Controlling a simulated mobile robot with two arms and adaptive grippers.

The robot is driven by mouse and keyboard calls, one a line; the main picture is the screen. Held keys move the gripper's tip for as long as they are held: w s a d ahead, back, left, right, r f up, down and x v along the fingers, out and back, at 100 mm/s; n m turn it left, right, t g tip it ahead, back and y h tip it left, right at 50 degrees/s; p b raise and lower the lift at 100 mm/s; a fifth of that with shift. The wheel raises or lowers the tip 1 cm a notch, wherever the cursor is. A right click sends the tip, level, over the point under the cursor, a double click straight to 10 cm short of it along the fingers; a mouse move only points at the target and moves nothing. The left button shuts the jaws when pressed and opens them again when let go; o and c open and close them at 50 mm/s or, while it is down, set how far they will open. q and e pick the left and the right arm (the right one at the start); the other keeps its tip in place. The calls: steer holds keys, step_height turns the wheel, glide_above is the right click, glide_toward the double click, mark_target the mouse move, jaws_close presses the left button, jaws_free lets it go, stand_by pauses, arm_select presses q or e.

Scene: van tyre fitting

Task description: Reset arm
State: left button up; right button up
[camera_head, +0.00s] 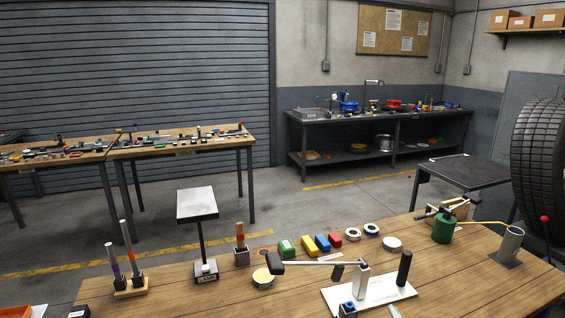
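A white base plate (385,292) lies at the front of the wooden workbench, right of the middle. A pale upright post (362,281) stands on it. A thin metal arm (318,263) reaches left from near the top of the post, about level, and ends in a dark block (275,263) close to a round yellow-topped tin (263,277). A black cylinder (404,268) stands on the right of the plate. A small part with a blue top (348,306) sits at the plate's front edge. Neither of my grippers is in view.
A large tyre (540,165) stands at right. The bench's front right is clear.

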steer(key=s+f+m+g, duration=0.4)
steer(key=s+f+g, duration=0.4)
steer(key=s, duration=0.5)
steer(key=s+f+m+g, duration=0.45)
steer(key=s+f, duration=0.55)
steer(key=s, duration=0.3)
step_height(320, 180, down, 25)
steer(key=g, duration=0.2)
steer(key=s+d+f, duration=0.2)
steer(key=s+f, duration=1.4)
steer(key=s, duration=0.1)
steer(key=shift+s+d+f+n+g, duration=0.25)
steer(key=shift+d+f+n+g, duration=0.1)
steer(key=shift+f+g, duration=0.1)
